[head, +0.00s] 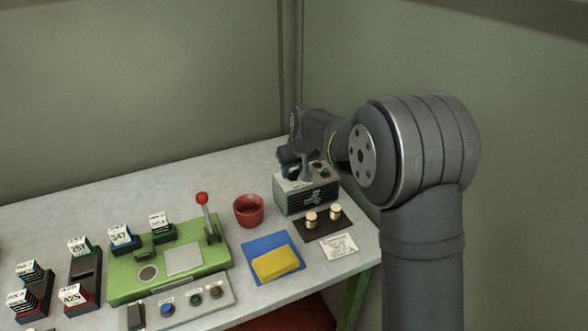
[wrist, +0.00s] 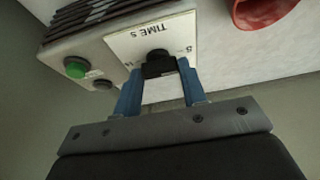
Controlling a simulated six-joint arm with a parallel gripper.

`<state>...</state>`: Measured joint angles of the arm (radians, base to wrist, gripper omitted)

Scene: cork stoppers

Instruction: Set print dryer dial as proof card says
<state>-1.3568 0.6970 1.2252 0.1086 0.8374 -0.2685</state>
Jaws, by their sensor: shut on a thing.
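The print dryer (head: 306,195) is a grey box with a slatted front at the right end of the table. In the wrist view its top carries a white plate (wrist: 128,45) marked "TIME S" with a black dial (wrist: 158,64). My gripper (wrist: 158,80) has its two blue fingers on either side of the dial and is shut on it. The dial's pointer is hidden. A white card with small print (head: 338,246) lies at the table's front right; its text is too small to read. I cannot tell whether it is the proof card.
A green button (wrist: 76,67) and a dark knob (wrist: 103,84) sit beside the dial plate. A red cup (head: 248,210), a dark tray (head: 324,228) with two corked bottles, a yellow sponge (head: 277,264) on a blue mat, and a green press (head: 125,285) stand nearby.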

